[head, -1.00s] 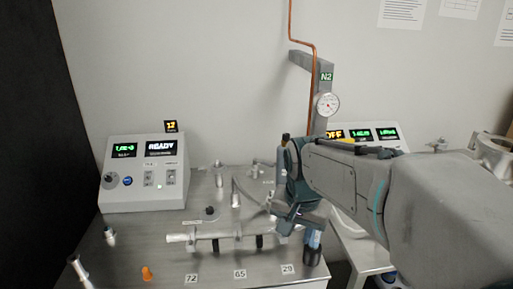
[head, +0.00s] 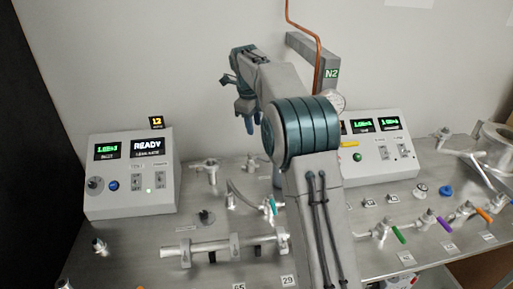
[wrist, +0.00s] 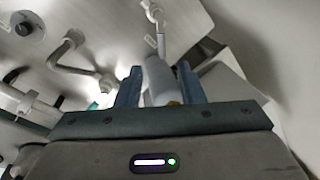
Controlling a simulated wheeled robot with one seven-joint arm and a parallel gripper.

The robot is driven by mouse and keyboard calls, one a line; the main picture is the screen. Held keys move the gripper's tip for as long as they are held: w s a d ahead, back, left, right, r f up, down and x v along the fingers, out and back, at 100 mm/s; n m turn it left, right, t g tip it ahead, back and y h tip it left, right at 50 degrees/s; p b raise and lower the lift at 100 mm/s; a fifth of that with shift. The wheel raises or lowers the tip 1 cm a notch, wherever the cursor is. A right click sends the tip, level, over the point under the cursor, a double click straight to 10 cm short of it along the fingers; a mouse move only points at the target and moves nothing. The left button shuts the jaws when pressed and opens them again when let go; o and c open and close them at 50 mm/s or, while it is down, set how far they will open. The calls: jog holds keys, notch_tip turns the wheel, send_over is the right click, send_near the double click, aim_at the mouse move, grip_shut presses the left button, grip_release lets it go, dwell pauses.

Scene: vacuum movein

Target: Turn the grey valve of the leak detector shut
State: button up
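My gripper (head: 246,125) is in the head view above the back of the bench, fingers pointing down. In the wrist view its two blue fingers (wrist: 160,88) stand apart. A pale grey cylinder, seemingly the grey valve's handle (wrist: 158,82), shows between them; I cannot tell whether they touch it. A thin tube leads from it to a fitting (wrist: 154,14) on the metal bench. The leak detector, seemingly the grey console reading READY (head: 131,186), stands at the left. In the head view a metal fitting (head: 254,162) lies below the fingers; no grey handle is clear there.
A curved pipe (head: 240,192) and a teal handle (head: 272,205) are close to my arm. A black knob (head: 206,216) and a horizontal pipe (head: 208,245) lie in front. A second console (head: 378,158) and valves with green (head: 399,235), purple and orange handles are at the right.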

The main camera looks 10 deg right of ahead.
aim_at(258, 157)
jog(key=f, duration=0.4)
jog(key=w+d+f, duration=0.1)
jog(key=f, duration=0.4)
jog(key=w+d+f+p, duration=0.1)
jog(key=f, duration=0.3)
jog(key=shift+f, duration=0.15)
grip_shut()
